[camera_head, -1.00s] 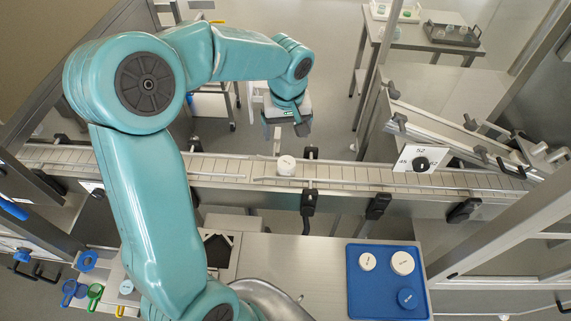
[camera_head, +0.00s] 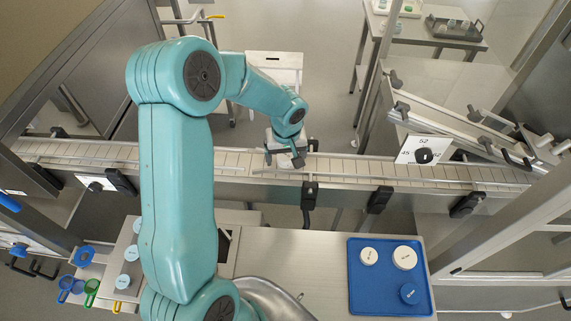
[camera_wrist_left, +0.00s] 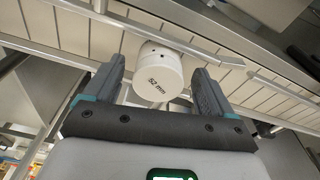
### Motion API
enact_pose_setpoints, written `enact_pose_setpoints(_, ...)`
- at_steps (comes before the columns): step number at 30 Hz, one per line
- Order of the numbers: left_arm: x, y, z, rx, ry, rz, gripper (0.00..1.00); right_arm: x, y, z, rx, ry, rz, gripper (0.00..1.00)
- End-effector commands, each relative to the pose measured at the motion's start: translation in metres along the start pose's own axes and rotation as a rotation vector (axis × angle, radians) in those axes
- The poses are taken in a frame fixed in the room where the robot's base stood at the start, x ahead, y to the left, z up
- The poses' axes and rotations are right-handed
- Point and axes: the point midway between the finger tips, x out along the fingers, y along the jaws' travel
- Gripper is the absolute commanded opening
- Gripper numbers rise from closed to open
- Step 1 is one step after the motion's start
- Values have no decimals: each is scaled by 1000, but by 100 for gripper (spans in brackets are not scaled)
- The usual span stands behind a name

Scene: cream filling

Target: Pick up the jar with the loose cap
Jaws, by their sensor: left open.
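A white round jar shows in the left wrist view with a pale cap (camera_wrist_left: 152,82) marked "52 mm". It stands on the slatted conveyor (camera_head: 360,168). My left gripper (camera_head: 284,161) is over the conveyor, open, its two dark fingers on either side of the jar in the left wrist view. A gap shows beside the cap, so the fingers do not look closed on it. In the head view my gripper hides the jar. How loosely the cap sits cannot be told. My right gripper is not in view.
Metal guide rails run along the conveyor, with black clamps (camera_head: 310,192) on its front. A dial plate (camera_head: 423,151) marked 52 stands to the right. A blue tray (camera_head: 378,294) holds two white lids and a blue one.

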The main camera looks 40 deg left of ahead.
Motion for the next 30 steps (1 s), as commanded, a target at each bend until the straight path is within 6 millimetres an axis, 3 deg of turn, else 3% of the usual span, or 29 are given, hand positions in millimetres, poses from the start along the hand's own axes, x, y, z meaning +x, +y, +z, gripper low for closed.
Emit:
enact_pose_setpoints(2, 12, 0, 0, 1, 0, 0, 85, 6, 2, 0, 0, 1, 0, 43)
enact_pose_setpoints(8, 10, 0, 0, 1, 1, 1, 85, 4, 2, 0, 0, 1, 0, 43)
enact_pose_setpoints(14, 10, 0, 0, 1, 1, 0, 23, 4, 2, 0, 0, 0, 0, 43)
enact_pose_setpoints(25, 10, 0, 0, 1, 0, 0, 23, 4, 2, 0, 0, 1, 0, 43)
enact_pose_setpoints(30, -3, 0, -2, 1, 4, 1, 23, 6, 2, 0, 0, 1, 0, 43)
